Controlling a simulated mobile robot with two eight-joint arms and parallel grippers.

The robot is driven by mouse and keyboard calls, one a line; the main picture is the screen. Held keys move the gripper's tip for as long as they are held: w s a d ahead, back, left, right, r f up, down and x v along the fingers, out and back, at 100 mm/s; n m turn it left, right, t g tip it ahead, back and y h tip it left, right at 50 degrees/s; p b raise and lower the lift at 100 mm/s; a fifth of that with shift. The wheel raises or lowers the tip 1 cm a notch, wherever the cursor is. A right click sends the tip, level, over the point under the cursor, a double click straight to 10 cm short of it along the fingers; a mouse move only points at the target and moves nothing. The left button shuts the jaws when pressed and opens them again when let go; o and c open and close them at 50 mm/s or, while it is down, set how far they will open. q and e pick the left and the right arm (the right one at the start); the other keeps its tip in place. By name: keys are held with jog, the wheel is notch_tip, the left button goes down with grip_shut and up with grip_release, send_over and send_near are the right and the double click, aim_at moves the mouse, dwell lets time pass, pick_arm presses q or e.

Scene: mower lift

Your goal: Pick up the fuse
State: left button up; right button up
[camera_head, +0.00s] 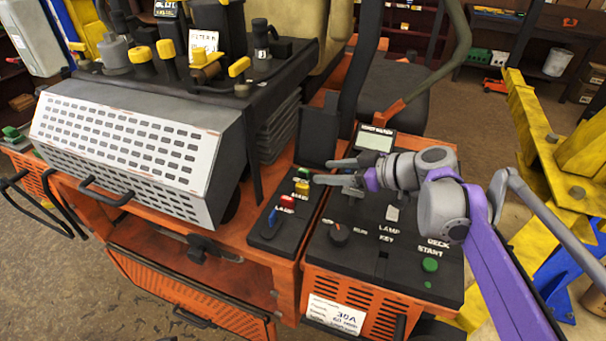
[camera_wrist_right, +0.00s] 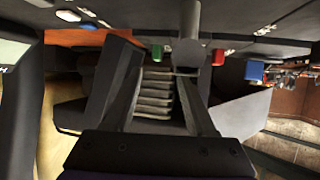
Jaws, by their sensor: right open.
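Several small coloured fuse-like blocks stand in a row on the dark left console: green (camera_head: 304,172), yellow (camera_head: 301,188), red (camera_head: 286,201) and blue (camera_head: 272,217). Labels beside them include MAIN and LAMP. My right gripper (camera_head: 322,171) is open and empty, its fingertips just right of the green and yellow blocks. In the right wrist view the green (camera_wrist_right: 156,50), red (camera_wrist_right: 218,57) and blue (camera_wrist_right: 254,70) blocks show beyond the fingers. The yellow one cannot be made out there, apparently behind a finger. My left gripper is not in view.
The right console holds a small display (camera_head: 376,140), a round knob (camera_head: 340,234), a key switch (camera_head: 392,213) and a green button (camera_head: 430,264). A white perforated cover (camera_head: 125,140) stands to the left. A yellow lift frame (camera_head: 545,150) is at the right.

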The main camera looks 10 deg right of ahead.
aim_at(304, 170)
jog(key=x, duration=0.6)
jog(key=shift+w+d, duration=0.15)
jog(key=shift+w, duration=0.1)
jog(key=shift+r, duration=0.1)
jog(key=shift+c, duration=0.2)
grip_shut()
